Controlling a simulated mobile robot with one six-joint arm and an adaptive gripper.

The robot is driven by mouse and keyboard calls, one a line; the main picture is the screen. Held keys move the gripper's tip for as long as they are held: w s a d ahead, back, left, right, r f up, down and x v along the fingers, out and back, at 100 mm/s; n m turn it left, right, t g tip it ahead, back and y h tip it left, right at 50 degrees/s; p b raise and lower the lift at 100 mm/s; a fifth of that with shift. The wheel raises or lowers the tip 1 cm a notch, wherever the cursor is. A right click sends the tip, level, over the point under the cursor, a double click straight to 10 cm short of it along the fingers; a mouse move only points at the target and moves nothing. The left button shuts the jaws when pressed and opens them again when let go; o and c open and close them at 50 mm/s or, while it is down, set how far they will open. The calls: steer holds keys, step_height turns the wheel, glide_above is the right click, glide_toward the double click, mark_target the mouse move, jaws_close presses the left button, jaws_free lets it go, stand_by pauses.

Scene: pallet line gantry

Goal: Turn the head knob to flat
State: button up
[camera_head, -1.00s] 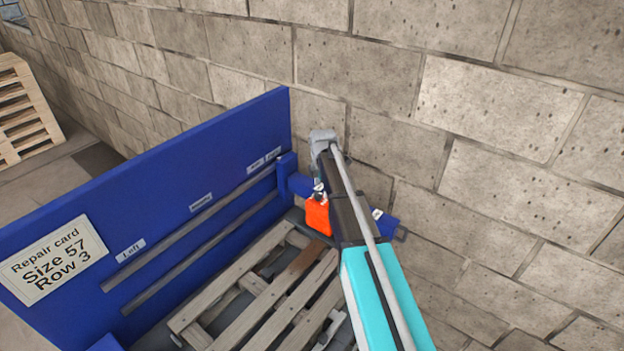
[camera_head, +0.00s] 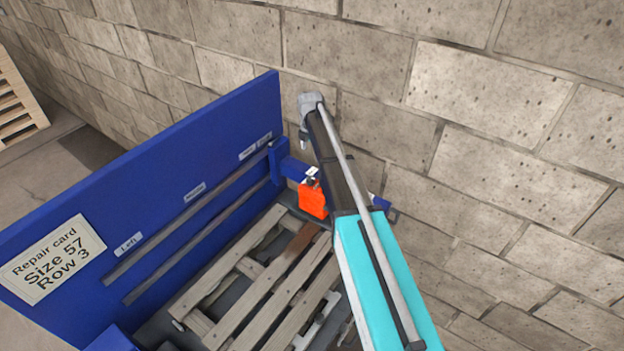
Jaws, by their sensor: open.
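The orange head (camera_head: 313,199) sits on a blue cross beam at the right end of the blue panel. A small white and dark part (camera_head: 312,174) is on top of it; I cannot tell whether this is the knob or how it is turned. My arm reaches in from the lower right and passes just right of the orange head. My gripper (camera_head: 304,140) is the small grey end hanging below the arm's tip, above and slightly left of the head, apart from it in the picture. Its fingers are too small to make out clearly, and it holds nothing that I see.
A block wall (camera_head: 480,120) stands close behind. Another pallet (camera_head: 15,105) is at far left.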

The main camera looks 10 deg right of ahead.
mark_target(311, 178)
steer(key=shift+f+b, duration=6.75)
steer(key=shift+f, duration=0.05)
